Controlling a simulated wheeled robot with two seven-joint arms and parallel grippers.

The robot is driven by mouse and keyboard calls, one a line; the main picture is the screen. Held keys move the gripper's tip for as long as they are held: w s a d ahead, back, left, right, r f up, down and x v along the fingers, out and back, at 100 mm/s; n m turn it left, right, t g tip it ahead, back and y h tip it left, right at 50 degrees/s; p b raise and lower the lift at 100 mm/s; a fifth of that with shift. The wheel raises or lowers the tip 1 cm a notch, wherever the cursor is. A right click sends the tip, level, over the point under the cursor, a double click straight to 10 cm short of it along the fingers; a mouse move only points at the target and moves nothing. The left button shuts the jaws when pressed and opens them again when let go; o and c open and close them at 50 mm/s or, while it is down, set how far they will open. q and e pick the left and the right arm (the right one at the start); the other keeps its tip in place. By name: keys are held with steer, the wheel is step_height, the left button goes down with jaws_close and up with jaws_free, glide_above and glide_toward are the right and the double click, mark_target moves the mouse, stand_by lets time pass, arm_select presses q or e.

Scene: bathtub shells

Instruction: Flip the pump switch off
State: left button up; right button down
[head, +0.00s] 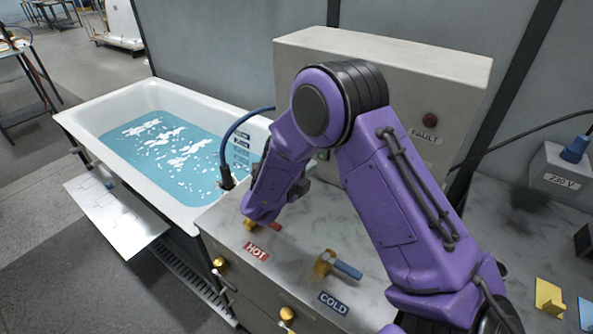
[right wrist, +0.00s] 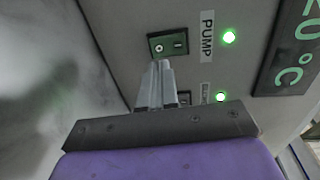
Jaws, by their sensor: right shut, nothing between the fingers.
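A lamp (right wrist: 228,37) by that label glows green. My right gripper (right wrist: 160,66) is shut and empty. Its fingertips are just below the switch in that view; I cannot tell whether they touch it. In the head view my purple right arm covers much of the grey control box (head: 440,75), and the pump switch cannot be made out there. My left gripper is not in view.
A second switch (right wrist: 184,98) with its own green lamp (right wrist: 220,97) is partly hidden by my fingers. A display (right wrist: 290,45) is at the right. The counter holds a HOT label (head: 256,251), a blue-handled valve (head: 345,270) and a COLD label (head: 333,303). A bathtub (head: 88,108) holds water.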

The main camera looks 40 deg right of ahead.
mark_target(323, 157)
steer(key=p+x, duration=0.1)
steer(key=x, duration=0.3)
steer(key=shift+d+f, duration=0.1)
steer(key=shift+d, duration=0.1)
